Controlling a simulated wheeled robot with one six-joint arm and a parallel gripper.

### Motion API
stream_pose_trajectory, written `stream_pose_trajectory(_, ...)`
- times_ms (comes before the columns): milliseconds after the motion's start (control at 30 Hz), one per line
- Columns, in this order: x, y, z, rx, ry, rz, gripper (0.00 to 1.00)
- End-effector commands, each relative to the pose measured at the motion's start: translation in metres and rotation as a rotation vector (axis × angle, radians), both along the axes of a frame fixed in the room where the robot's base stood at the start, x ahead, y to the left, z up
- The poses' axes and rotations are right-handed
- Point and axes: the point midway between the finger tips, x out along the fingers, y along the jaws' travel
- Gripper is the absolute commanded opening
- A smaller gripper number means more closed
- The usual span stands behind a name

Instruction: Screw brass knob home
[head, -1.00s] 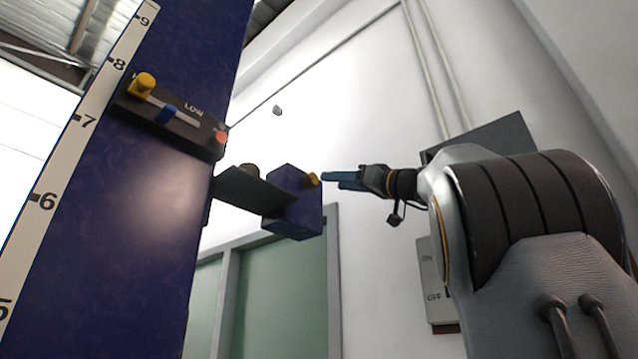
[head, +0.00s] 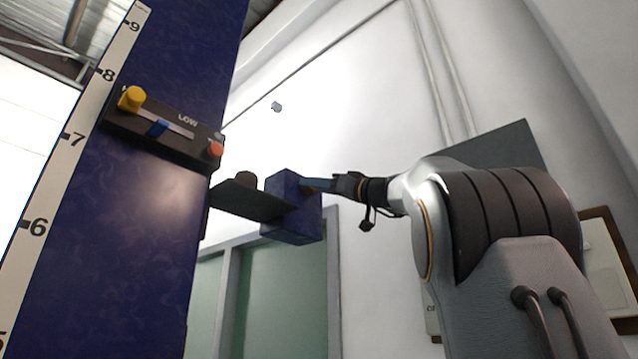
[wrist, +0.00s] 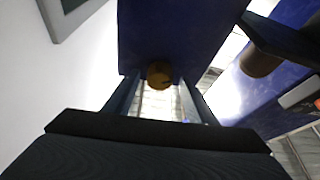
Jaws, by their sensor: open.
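The brass knob (wrist: 159,74) is on the face of a blue block (head: 288,207), which also fills the top of the wrist view (wrist: 180,30). My gripper (head: 306,184) is at the block's right side with its fingers pointing at it. In the wrist view my gripper (wrist: 158,90) is open, with one finger on each side of the knob and light gaps visible beside it. Contact between fingers and knob cannot be told. In the head view the fingers hide the knob.
The column bears a scale and a control panel (head: 150,135) with a yellow knob, blue slider and red button. A white wall stands behind.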

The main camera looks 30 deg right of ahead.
Motion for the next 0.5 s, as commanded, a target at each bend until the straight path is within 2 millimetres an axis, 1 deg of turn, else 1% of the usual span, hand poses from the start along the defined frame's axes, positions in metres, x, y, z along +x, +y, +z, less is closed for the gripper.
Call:
stream_pose_trajectory(167, 0.0003, -0.0002, -0.0004, 0.0, 0.0, 0.0, 0.5)
stream_pose_trajectory(200, 0.0002, -0.0002, -0.0006, 0.0, 0.0, 0.0, 0.49)
stream_pose_trajectory(433, 0.0001, -0.0002, -0.0005, 0.0, 0.0, 0.0, 0.1)
stream_pose_trajectory(500, 0.0001, -0.0002, -0.0005, 0.001, 0.0, 0.0, 0.09)
